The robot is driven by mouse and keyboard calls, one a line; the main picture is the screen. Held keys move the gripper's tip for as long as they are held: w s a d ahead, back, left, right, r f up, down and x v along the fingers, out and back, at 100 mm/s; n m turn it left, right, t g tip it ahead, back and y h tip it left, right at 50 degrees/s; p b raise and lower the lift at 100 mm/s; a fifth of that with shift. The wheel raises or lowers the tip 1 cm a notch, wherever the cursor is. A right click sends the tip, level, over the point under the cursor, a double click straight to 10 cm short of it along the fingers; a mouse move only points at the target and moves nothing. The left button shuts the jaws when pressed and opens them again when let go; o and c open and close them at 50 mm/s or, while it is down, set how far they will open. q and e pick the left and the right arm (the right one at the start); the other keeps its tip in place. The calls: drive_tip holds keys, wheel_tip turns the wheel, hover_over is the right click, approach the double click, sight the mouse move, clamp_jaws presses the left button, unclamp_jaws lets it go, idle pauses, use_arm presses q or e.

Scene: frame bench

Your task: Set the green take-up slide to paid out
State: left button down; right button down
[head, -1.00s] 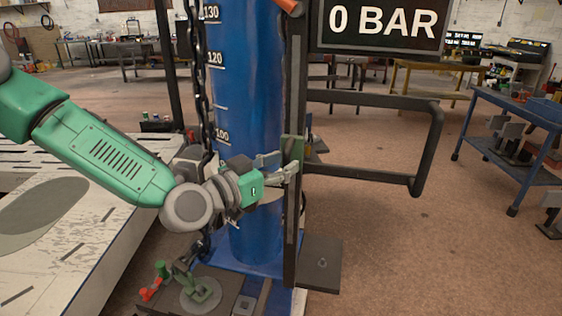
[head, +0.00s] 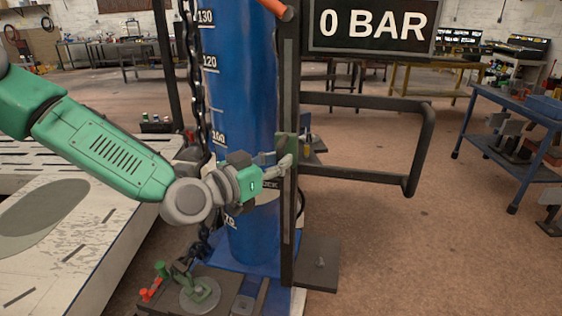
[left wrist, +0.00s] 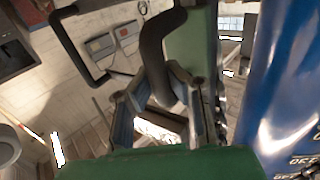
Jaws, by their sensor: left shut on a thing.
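The green take-up slide (head: 286,150) sits on a dark upright post (head: 289,230) beside the blue scaled cylinder (head: 238,90). My left gripper (head: 284,164) reaches in from the left at the slide, with its fingers closed together there. In the left wrist view, the fingers (left wrist: 165,105) are around a dark curved bar (left wrist: 155,55), beside a green upright face (left wrist: 192,45). The exact contact is partly hidden by the fingers and the green gripper body. No setting marks for the slide are readable. My right gripper is not in view.
A dark frame handle (head: 420,150) juts right from the post. A chain (head: 198,80) hangs left of the cylinder. A display (head: 372,25) reads 0 BAR. A green and red fixture (head: 195,290) stands below. A white slotted table (head: 60,235) lies left.

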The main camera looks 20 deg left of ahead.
use_arm(q)
wheel_tip(320, 180, up, 19)
drive_tip(key=p, duration=0.9)
drive_tip(key=shift+f, duration=0.15)
drive_tip(key=shift+w, duration=0.15)
drive_tip(key=c, duration=1.5)
unclamp_jaws()
drive_tip(key=shift+a, duration=0.1)
